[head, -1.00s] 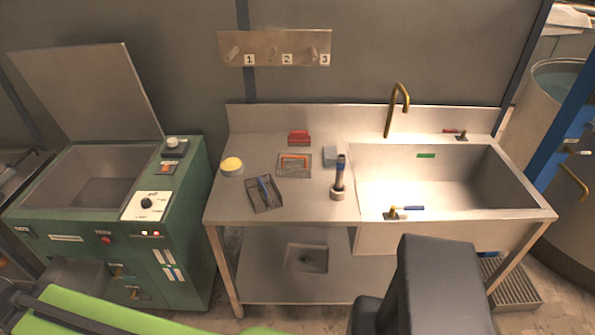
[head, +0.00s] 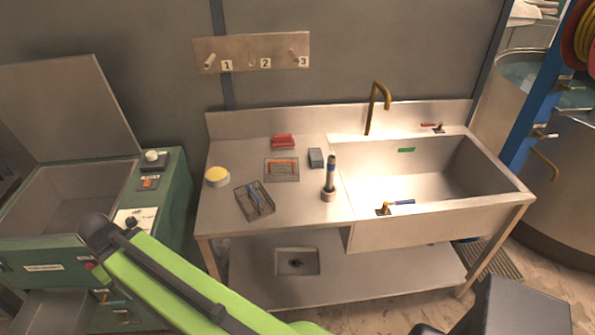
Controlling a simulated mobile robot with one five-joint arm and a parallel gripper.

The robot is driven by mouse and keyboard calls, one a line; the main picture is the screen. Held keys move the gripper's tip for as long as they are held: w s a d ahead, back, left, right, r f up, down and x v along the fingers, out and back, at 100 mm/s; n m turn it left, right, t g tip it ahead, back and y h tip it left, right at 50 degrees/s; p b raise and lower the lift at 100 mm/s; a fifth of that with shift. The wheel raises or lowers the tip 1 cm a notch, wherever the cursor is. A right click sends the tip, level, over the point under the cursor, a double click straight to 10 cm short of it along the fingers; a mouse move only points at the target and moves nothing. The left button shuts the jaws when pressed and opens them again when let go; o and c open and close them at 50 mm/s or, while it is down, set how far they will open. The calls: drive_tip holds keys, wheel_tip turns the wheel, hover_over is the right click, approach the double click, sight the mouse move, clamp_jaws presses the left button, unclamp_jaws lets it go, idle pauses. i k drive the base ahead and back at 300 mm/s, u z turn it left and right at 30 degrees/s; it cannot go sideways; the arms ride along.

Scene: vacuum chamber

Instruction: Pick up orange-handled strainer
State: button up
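The orange-handled strainer (head: 281,175) is a flat, dark mesh tray with an orange bar handle. It lies on the steel counter (head: 223,222) left of the sink, in front of a red item (head: 283,142). A second mesh strainer (head: 245,207) with a blue handle lies nearer the front, to its left. My green arm crosses the lower left of the head view, well in front of the strainers. My gripper's fingers do not show, so I cannot see whether it holds anything.
A yellow-topped round tub (head: 217,176), a grey block (head: 316,158) and an upright dark-handled tool in a holder (head: 328,194) stand near the strainer. The sink (head: 464,178) is to the right. A green machine (head: 176,200) with a raised lid is left.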

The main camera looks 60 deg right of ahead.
sight(278, 174)
drive_tip(key=z, duration=0.1)
drive_tip(key=i, duration=1)
drive_tip(key=u, duration=0.05)
